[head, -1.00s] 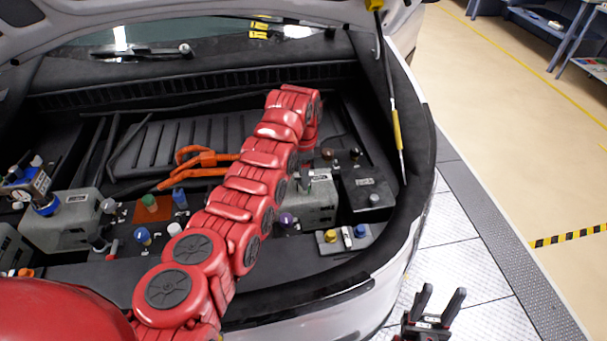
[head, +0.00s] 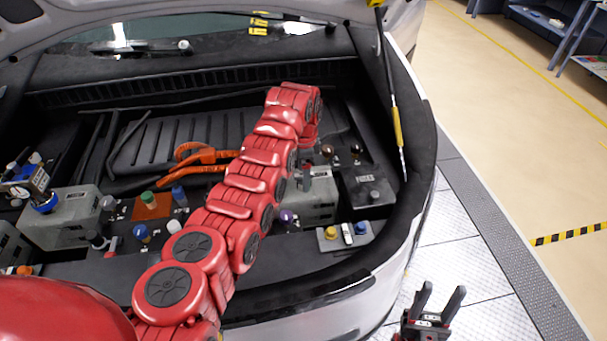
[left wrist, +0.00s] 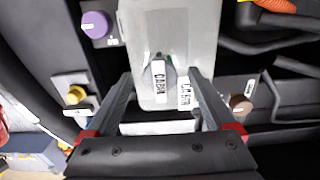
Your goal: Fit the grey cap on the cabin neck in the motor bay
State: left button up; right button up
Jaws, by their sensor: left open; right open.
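A round grey cap (left wrist: 158,76) with a white CABIN label is on the grey tank (left wrist: 185,25) in the left wrist view. A second white label reading CABIN is beside it. My left gripper (left wrist: 162,78) is open, with one finger on each side of the cap, apparently clear of it. I cannot tell how fully the cap sits on the neck, which is hidden. In the head view the tank (head: 318,208) shows below the end of my left arm, which hides most of the cap area. My right gripper (head: 440,292) is open and empty, outside the car.
A purple cap (left wrist: 95,24), a yellow cap (left wrist: 77,95) and a brown cap (left wrist: 240,105) are near the tank. A small tray (head: 329,246) and a black fuse box (head: 385,188) are to its right. Orange cables (head: 210,156) lie behind. The floor at right is clear.

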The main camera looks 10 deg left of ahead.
pick_arm(q)
notch_tip(320, 180, up, 17)
jog(key=shift+b, duration=0.3)
jog(key=shift+o, duration=0.2)
